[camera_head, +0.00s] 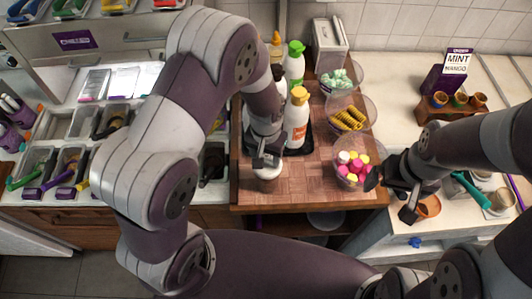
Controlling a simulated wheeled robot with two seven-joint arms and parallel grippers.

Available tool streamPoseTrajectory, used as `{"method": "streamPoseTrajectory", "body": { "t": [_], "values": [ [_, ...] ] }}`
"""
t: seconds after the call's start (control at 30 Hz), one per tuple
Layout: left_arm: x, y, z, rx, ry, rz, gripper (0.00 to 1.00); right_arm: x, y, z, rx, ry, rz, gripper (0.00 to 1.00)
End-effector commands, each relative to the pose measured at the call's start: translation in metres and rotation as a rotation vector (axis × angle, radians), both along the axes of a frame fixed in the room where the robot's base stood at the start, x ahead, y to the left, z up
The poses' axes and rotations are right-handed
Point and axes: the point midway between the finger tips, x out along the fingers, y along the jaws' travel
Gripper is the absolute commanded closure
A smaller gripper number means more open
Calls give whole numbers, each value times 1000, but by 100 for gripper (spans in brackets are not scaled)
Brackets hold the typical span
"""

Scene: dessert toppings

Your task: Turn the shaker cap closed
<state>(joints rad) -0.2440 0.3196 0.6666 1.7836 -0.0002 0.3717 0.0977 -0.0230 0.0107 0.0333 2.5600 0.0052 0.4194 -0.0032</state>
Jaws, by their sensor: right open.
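A small shaker (267,183) with a brownish body stands on the wooden board near its front left. My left gripper (266,163) points down right over the shaker's top and hides most of its cap. I cannot tell whether its fingers are closed on the cap, nor how far the cap is turned. My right gripper (395,205) is open at the right, past the board's right edge and away from the shaker.
Bottles, one with a yellow cap (297,120) and one with a green cap (294,65), stand behind my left gripper. Bowls of mint (339,80), yellow (349,119) and pink-white (352,165) toppings line the right of the wooden board (300,188). Topping bins (65,160) lie left.

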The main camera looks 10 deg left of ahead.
Motion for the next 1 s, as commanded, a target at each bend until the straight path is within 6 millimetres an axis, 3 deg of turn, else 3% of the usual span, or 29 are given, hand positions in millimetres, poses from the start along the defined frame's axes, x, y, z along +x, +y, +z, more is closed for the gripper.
{"method": "streamPoseTrajectory", "body": {
  "t": [1.0],
  "values": [
    [1, 0, 1, 0, -1, -117, 76, 0, 0, 0, 0, 0, 0, 0]
  ]
}}
